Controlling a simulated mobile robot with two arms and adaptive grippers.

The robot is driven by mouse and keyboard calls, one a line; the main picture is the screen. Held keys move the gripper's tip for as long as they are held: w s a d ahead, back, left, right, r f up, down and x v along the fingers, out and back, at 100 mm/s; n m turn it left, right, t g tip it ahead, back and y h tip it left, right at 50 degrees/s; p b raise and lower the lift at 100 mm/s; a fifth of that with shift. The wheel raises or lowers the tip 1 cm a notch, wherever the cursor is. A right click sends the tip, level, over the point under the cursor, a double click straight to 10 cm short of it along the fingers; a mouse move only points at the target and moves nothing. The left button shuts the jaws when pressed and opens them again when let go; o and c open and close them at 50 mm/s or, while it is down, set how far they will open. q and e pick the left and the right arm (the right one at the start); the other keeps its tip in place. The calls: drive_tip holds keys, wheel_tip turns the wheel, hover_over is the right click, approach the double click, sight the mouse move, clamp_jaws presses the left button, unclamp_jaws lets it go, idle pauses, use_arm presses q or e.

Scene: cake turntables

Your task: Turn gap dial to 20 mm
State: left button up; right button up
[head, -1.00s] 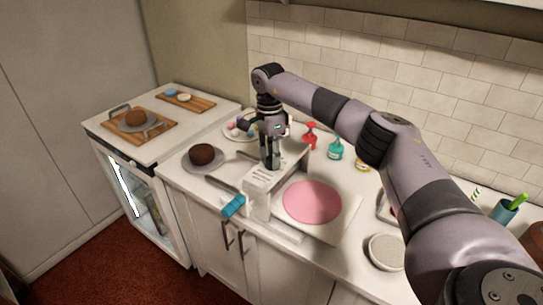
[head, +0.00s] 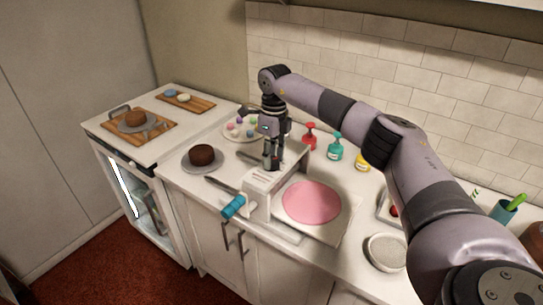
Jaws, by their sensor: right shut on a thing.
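A white sheeter with slots in its top (head: 258,182) stands on the counter, a blue crank handle (head: 233,207) at its front. A round pink sheet (head: 311,202) lies on a pale board to its right. My right gripper (head: 272,166) points down at the top rear of the sheeter, its fingers shut on what seems to be the gap dial. The dial is hidden behind the fingers, and its scale cannot be read. My left gripper is not in view.
A brown cake on a grey stand (head: 187,164) is left of the sheeter. A plate of coloured balls (head: 231,128) and red (head: 310,136) and teal (head: 335,147) bottles stand behind. A round pale dish (head: 369,259) lies at the front right.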

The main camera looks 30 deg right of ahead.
sight(276, 159)
drive_tip(key=m, duration=0.6)
drive_tip(key=shift+d+r+t, duration=0.1)
drive_tip(key=shift+r+t, duration=0.05)
drive_tip(key=shift+t, duration=0.15)
drive_tip(key=m, duration=0.6)
drive_tip(key=shift+p, duration=0.3)
drive_tip(key=o, duration=1.2)
drive_tip(key=shift+c, duration=0.2)
wheel_tip(276, 159, up, 12)
drive_tip(key=shift+s+d, duration=0.3)
drive_tip(key=shift+d, duration=0.1)
